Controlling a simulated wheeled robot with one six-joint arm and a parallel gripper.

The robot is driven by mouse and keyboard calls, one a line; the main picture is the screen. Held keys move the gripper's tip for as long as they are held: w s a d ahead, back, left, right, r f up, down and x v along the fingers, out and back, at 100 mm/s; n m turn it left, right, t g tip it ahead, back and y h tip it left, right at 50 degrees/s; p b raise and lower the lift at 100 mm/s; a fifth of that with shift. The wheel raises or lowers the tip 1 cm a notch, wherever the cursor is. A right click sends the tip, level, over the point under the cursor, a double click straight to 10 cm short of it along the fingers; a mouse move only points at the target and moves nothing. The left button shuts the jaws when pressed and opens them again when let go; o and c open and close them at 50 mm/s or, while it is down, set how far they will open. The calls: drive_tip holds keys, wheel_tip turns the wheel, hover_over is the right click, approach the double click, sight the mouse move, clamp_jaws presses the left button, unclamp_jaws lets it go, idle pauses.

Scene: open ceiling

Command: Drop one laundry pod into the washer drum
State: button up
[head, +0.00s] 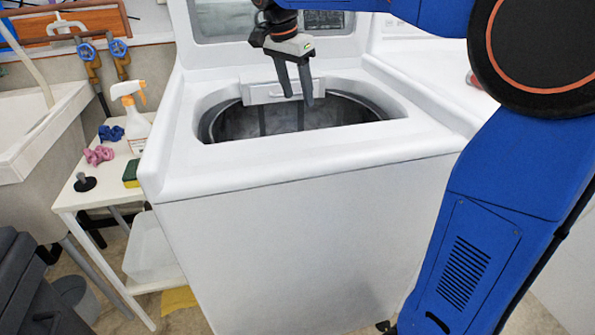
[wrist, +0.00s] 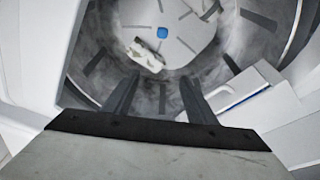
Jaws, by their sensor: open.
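The top-load washer (head: 310,235) stands in the middle of the head view with its lid up and its drum (head: 250,122) uncovered. My gripper (head: 296,98) points down over the drum opening, its two dark fingers apart. In the wrist view my gripper (wrist: 157,88) is open, with nothing visible between the fingers. Below it, inside the drum (wrist: 95,55), lies a small whitish object (wrist: 146,56), possibly a laundry pod; it is too blurred to be sure. A small blue spot (wrist: 162,32) shows near the middle of the drum floor.
A small white side table (head: 88,195) left of the washer holds a spray bottle (head: 133,122), a sponge (head: 131,174) and blue and pink items. The washer's rim surrounds my gripper. Another white appliance stands at the right.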

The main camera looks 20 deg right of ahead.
drive_tip(key=v, duration=1.1)
drive_tip(key=shift+r, duration=0.2)
